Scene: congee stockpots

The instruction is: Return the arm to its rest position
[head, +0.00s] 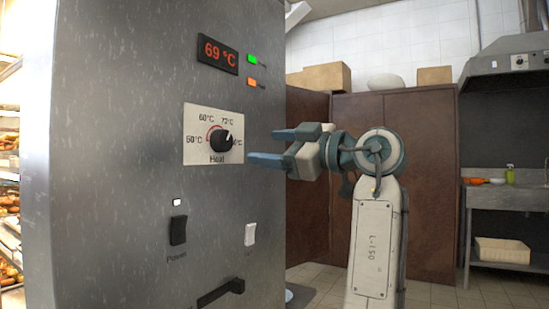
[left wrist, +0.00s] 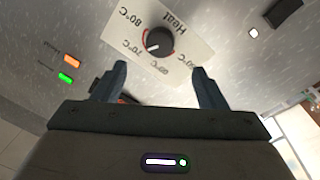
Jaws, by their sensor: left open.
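My left gripper (head: 267,147) is open and empty, in front of the steel panel and to the right of the heat knob (head: 221,140) in the head view. In the left wrist view the two fingers (left wrist: 160,70) are spread apart, with the black knob (left wrist: 159,41) beyond and between them. The fingertips look clear of the knob. The knob sits on a white heat dial plate (head: 213,157) with temperature marks. My right gripper is not in view.
A red display (head: 217,54) reads 69 °C, beside green and orange lights. A power switch (head: 178,230), a second switch (head: 250,234) and a dark handle (head: 221,292) sit lower on the panel. Brown cabinets (head: 430,180) stand behind; a sink counter (head: 510,198) is at right.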

